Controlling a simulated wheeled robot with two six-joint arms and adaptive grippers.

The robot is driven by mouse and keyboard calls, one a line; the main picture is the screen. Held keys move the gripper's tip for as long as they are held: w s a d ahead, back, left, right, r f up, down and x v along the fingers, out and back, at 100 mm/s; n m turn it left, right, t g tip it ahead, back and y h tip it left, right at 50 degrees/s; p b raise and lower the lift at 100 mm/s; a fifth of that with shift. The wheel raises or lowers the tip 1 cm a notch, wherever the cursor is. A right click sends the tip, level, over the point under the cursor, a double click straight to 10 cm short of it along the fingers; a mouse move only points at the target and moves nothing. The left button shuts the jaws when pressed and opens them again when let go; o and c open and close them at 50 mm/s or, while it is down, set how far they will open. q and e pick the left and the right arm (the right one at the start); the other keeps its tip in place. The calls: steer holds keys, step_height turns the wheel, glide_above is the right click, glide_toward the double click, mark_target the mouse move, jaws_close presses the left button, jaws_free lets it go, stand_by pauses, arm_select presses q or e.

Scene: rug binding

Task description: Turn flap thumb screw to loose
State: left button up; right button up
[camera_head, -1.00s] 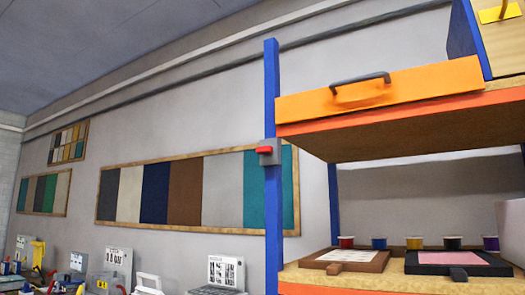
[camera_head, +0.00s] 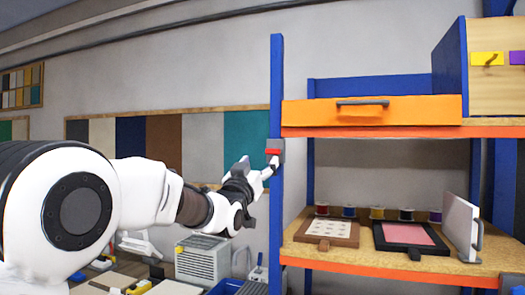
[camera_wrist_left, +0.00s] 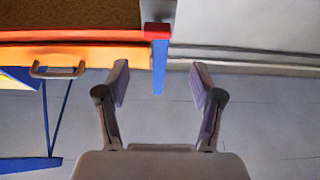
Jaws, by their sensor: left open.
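The flap thumb screw (camera_head: 273,152) is a small red piece on a grey block, fixed to the blue shelf post (camera_head: 277,80). It also shows as a red piece in the left wrist view (camera_wrist_left: 157,31), lying horizontally. The orange flap (camera_head: 420,110) with a dark handle spans the shelf front to its right. My left gripper (camera_head: 266,169) is at the post, just below the screw. In the left wrist view its fingers (camera_wrist_left: 160,78) are spread apart, with the screw beyond their tips and nothing between them. My right gripper is out of view.
The shelf below the flap holds two framed boards (camera_head: 327,232), several thread spools (camera_head: 348,211) and an upright white panel (camera_head: 462,226). A wooden-fronted blue box (camera_head: 497,70) stands above. A bench with machines (camera_head: 202,258) lies under my left arm.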

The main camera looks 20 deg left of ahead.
mark_target(272, 153)
arm_select(q)
steer(key=p+x, duration=0.1)
steer(key=x, duration=0.1)
steer(key=p+x, duration=0.2)
steer(key=x, duration=0.1)
steer(key=f+p+x, duration=0.1)
steer(key=p+x, duration=0.1)
steer(key=x, duration=0.1)
steer(key=shift+w+d+r, duration=0.1)
steer(key=shift+w+d, duration=0.05)
steer(key=shift+w, duration=0.05)
steer(key=shift+w+r+p, duration=0.25)
steer(key=shift+p, duration=0.05)
steer(key=shift+w+d+f, duration=0.1)
steer(key=shift+d+f, duration=0.05)
steer(key=shift+w, duration=0.15)
steer(key=c, duration=0.3)
steer(key=shift+f, duration=0.1)
steer(key=c, duration=0.8)
